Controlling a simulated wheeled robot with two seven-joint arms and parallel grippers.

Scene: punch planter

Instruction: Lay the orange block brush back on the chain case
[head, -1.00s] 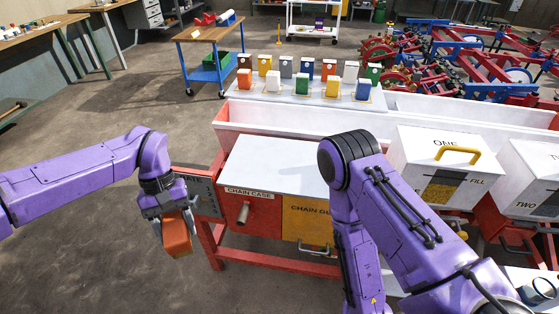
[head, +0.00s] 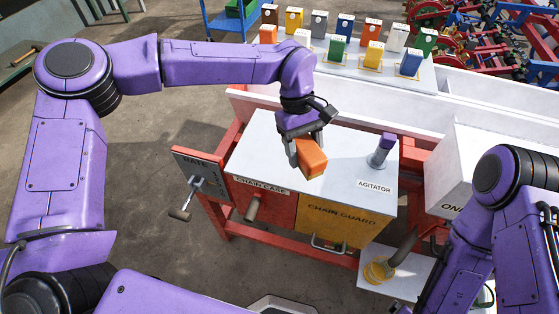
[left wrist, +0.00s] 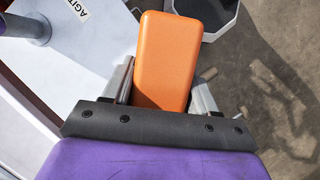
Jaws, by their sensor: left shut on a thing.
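The orange block brush (head: 312,160) is between the fingers of my left gripper (head: 303,150), which is shut on it. In the head view it shows over the front part of the white top of the chain case (head: 258,150). Whether it touches the top cannot be told. In the left wrist view the brush (left wrist: 166,60) sticks out beyond the fingers, with the white top at the left and the floor at the right. My right arm shows at the lower right of the head view, but its gripper is out of view.
The agitator post (head: 382,150) stands on the right part of the case top. A rate lever (head: 190,190) is at the left end and the yellow chain guard (head: 335,220) in front. Several coloured boxes (head: 372,54) stand behind. The left part of the top is clear.

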